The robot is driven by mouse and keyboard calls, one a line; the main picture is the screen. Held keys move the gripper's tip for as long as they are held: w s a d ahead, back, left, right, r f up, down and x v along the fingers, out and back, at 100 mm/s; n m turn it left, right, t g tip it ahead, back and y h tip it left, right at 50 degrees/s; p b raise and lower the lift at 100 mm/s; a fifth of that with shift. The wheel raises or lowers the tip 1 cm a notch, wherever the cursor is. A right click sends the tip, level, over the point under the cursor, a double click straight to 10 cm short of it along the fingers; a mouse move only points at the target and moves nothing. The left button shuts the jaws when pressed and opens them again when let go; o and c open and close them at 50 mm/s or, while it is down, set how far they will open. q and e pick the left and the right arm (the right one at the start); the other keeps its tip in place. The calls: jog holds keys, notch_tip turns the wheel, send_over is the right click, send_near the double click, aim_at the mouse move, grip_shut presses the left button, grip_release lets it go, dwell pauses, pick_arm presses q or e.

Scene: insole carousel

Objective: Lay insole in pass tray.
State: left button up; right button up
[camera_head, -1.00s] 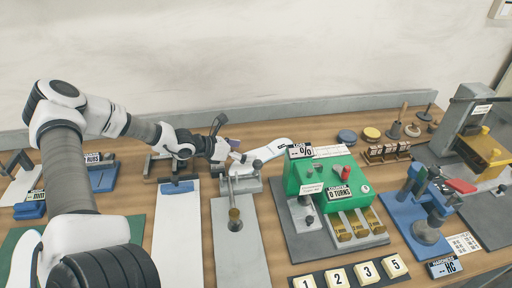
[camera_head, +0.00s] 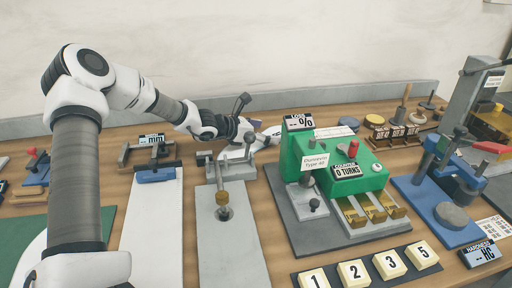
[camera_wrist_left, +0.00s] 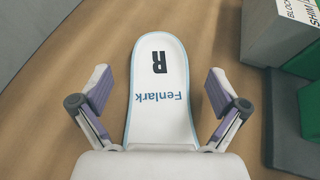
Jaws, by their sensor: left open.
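The insole (camera_wrist_left: 160,88) is white with a pale blue rim, a black R and the word Fenlark. In the left wrist view it lies lengthwise between the fingers of my left gripper (camera_wrist_left: 160,91). The fingers are spread, with a gap on each side of the insole. In the head view my left gripper (camera_head: 248,133) is at the back of the table, left of the green machine, and partly hides the insole (camera_head: 272,133). I cannot make out a pass tray. My right gripper is out of view.
The green machine (camera_head: 335,165) stands close to the right of my left gripper. A grey plate (camera_head: 235,245) with a clamp and brass knob is in front. A blue hardness tester (camera_head: 430,200) stands farther right. Number blocks (camera_head: 354,272) line the front.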

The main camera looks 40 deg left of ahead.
pick_arm(q)
jog(key=shift+x, duration=1.1)
jog(key=shift+s, duration=0.15)
jog(key=c, duration=1.3)
